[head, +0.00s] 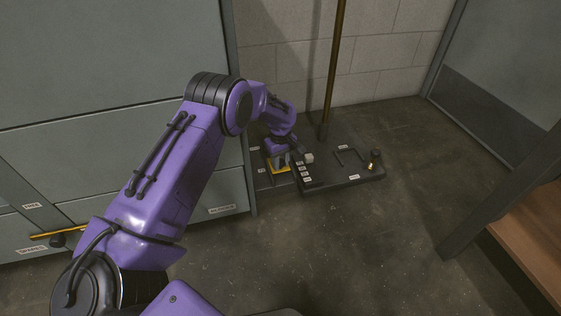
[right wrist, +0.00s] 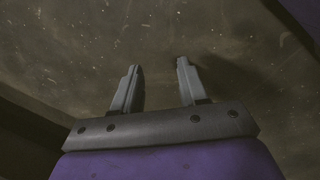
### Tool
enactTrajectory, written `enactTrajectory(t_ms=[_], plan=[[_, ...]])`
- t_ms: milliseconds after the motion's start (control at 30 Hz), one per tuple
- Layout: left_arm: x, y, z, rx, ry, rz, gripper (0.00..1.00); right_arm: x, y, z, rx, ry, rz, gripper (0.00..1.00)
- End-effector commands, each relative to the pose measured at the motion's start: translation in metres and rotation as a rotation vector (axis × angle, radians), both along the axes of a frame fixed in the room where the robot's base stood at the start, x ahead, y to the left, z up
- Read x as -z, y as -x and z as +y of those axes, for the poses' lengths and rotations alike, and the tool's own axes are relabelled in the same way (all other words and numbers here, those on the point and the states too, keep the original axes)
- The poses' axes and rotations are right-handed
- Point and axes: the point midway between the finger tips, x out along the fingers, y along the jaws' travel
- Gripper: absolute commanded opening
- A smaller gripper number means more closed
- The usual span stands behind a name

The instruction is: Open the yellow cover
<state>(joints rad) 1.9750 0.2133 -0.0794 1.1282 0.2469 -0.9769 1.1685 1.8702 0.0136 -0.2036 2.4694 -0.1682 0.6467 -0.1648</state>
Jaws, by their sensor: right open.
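The yellow cover (head: 281,170) shows as a small yellow piece on the dark base plate on the floor, by the wall. My left gripper (head: 280,163) is right at it and hides much of it. I cannot tell whether the fingers touch the cover or whether they are open. The cover looks low and flat, but its state is partly hidden. My right gripper (right wrist: 159,64) shows only in the right wrist view, open and empty above bare floor.
Grey drawers (head: 100,60) stand at left. A wooden-topped bench (head: 535,235) is at right. The middle floor is clear.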

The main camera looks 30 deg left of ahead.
Motion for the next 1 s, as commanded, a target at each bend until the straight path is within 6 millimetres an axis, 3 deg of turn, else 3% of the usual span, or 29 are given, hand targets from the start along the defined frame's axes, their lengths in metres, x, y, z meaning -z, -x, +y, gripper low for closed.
enactTrajectory(t_ms=[167,400,633,967,1000], plan=[[-0.005,0.004,-0.006,0.002,-0.001,0.002,0.0,-0.015,0.005,0.008,0.02,-0.018,0.024,0.43],[-0.012,0.027,-0.036,0.004,0.0,0.004,0.0,-0.069,0.021,0.044,0.157,-0.083,0.062,0.43],[-0.003,0.033,-0.052,0.003,0.0,0.0,0.0,-0.068,-0.003,0.044,0.279,-0.038,-0.129,0.43],[0.0,0.033,-0.053,0.001,0.0,-0.001,0.0,-0.067,-0.007,0.043,0.293,-0.032,-0.153,0.43],[0.0,0.033,-0.053,0.001,0.0,-0.001,0.35,-0.067,-0.007,0.043,0.292,-0.032,-0.152,0.43]])
